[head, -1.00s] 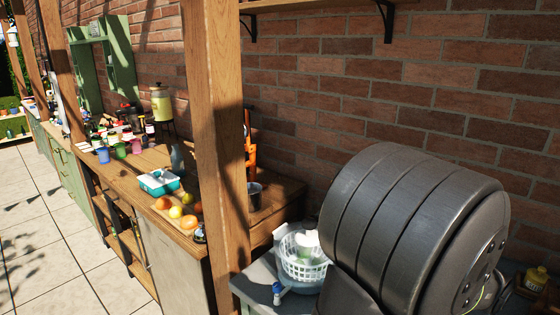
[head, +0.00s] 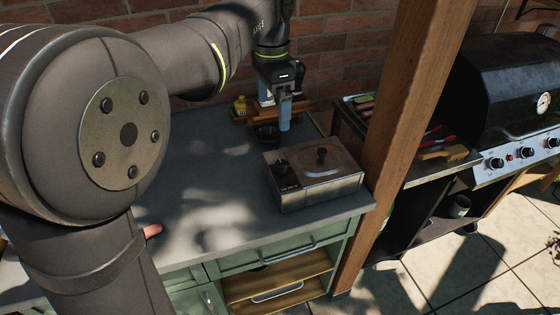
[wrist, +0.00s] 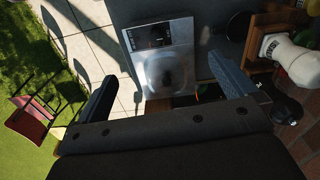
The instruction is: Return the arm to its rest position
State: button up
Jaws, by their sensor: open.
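My gripper (head: 276,108) is at the back of the grey counter (head: 200,180) in the head view, pointing down. Its two blue-grey fingers are apart. In the wrist view my gripper (wrist: 163,70) shows a finger on each side, with nothing held between them. A silver metal box with a dark knob (head: 330,180) stands on the counter, in front of and to the right of my gripper. What looks like the same box (wrist: 168,70) appears beyond the fingers in the wrist view. My arm crosses the upper left of the head view.
A yellow bottle (head: 240,105) and a dark round pot (head: 267,135) are close to my gripper at the back. A wooden post (head: 405,110) rises right of the counter, with a black grill (head: 510,85) beyond. The middle of the counter is mostly clear.

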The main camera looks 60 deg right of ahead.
jog(key=shift+m, duration=0.5)
jog(key=f, duration=0.2)
jog(key=s+f, duration=0.1)
jog(key=f, duration=0.4)
jog(key=shift+s+d+f, duration=0.1)
jog(key=shift+s+d, duration=0.1)
jog(key=shift+s, duration=0.2)
notch_tip(320, 180, up, 10)
dwell(0.4)
